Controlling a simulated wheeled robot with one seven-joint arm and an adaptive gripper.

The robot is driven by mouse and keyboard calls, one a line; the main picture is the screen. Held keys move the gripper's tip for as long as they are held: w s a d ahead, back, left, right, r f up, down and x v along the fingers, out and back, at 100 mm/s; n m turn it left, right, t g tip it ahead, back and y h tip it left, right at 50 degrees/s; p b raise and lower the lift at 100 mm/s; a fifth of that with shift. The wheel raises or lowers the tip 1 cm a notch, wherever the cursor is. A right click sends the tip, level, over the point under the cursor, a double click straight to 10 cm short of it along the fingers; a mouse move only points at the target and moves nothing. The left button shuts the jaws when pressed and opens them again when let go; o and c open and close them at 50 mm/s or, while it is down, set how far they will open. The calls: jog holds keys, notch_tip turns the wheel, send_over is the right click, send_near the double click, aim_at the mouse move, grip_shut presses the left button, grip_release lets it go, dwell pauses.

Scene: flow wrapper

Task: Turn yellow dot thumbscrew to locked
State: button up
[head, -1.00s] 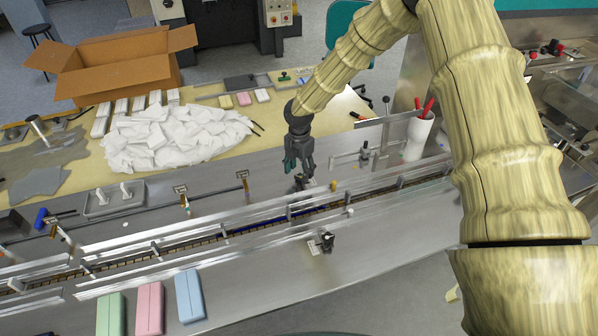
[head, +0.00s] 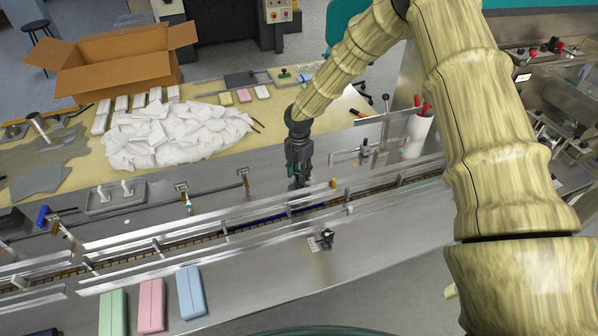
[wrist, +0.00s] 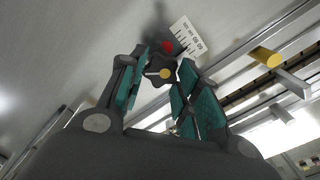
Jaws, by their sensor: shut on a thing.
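A red mark (wrist: 167,46) and a white scale plate (wrist: 188,38) with black lines lie just beyond the knob. In the head view my gripper (head: 298,184) points down at the back side of the conveyor rails, and the knob is hidden by the fingers there.
Metal guide rails (head: 220,228) run beside my gripper. A yellow-capped post (wrist: 266,57) stands to its right in the wrist view. Another small dark clamp (head: 326,238) sits on the near deck. A white cup (head: 418,135) with red-handled tools stands behind right.

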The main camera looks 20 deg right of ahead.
jog(key=shift+m, duration=0.3)
jog(key=shift+w+m+b, duration=0.1)
jog(key=shift+m+b, duration=0.75)
jog(key=shift+m, duration=0.35)
jog(key=m+b, duration=0.1)
jog(key=m, duration=0.2)
jog(key=shift+m, duration=0.3)
jog(key=m+b, duration=0.1)
jog(key=m, duration=0.2)
jog(key=shift+w+m+b, duration=0.1)
jog(key=shift+m+b, duration=0.3)
jog(key=m+b, duration=0.1)
jog(key=m, duration=0.2)
jog(key=shift+m, duration=0.3)
jog(key=m, duration=0.3)
jog(key=shift+w+m+b, duration=0.1)
jog(key=shift+m+b, duration=0.2)
jog(key=shift+b, duration=0.05)
jog(key=m, duration=0.3)
jog(key=shift+d+m+b, duration=0.1)
jog(key=shift+m+b, duration=0.2)
jog(key=m, duration=0.7)
jog(key=shift+d+r, duration=0.1)
jog(key=shift+d, duration=0.05)
